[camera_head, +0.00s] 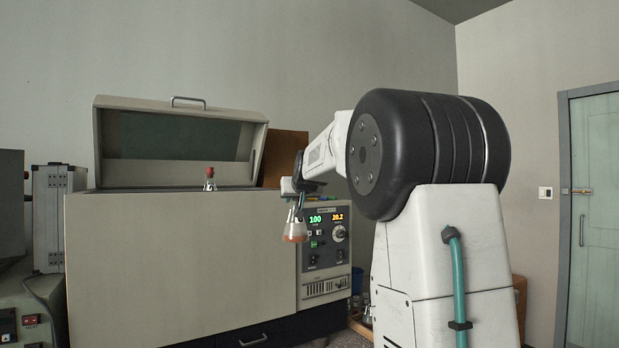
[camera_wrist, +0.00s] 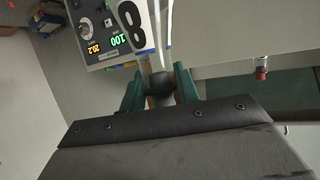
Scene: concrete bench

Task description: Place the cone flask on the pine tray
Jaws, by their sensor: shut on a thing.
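My gripper (camera_head: 301,186) hangs in front of the right part of the big beige machine, shut on a cone flask (camera_head: 295,230) with orange liquid at its bottom. The flask hangs about upright in the air. I cannot pick out the pine tray for certain; a light wooden edge (camera_head: 360,329) shows low behind my arm, mostly hidden.
The beige machine (camera_head: 180,265) has a raised lid (camera_head: 180,140) and a lit control panel (camera_head: 325,250). A second flask with a red cap (camera_head: 210,180) stands at its top; the cap also shows in the wrist view (camera_wrist: 261,68). A metal case (camera_head: 50,220) stands left.

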